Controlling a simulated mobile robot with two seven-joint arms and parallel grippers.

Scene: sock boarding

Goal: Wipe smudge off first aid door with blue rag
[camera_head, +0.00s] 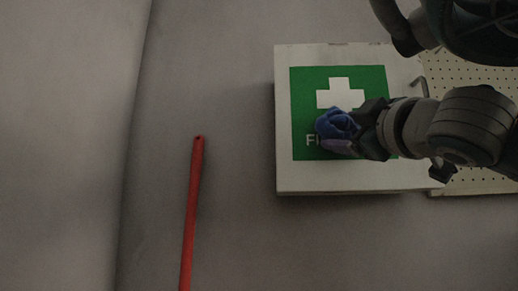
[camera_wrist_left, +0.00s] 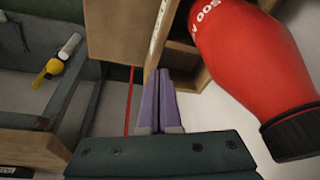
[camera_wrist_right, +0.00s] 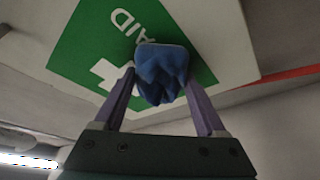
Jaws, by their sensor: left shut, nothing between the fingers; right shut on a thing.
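The first aid door (camera_head: 283,120) is the white front of a cabinet on the wall, with a green panel and a white cross. My right gripper (camera_head: 345,133) is shut on the blue rag (camera_head: 334,123), which is bunched up in front of the lower green panel, over part of the lettering. In the right wrist view the rag (camera_wrist_right: 161,72) sits between the fingers, at or very near the door (camera_wrist_right: 215,40). I cannot see a smudge; the rag and gripper hide part of the panel. My left gripper (camera_wrist_left: 165,105) shows in the left wrist view, shut and empty.
A red pole (camera_head: 192,210) stands left of the cabinet. A perforated board (camera_head: 470,80) is on the right, behind my arm. The left wrist view shows a large red bottle-like object (camera_wrist_left: 255,60), wooden compartments (camera_wrist_left: 115,30) and a grey bin (camera_wrist_left: 35,90) with a yellow item.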

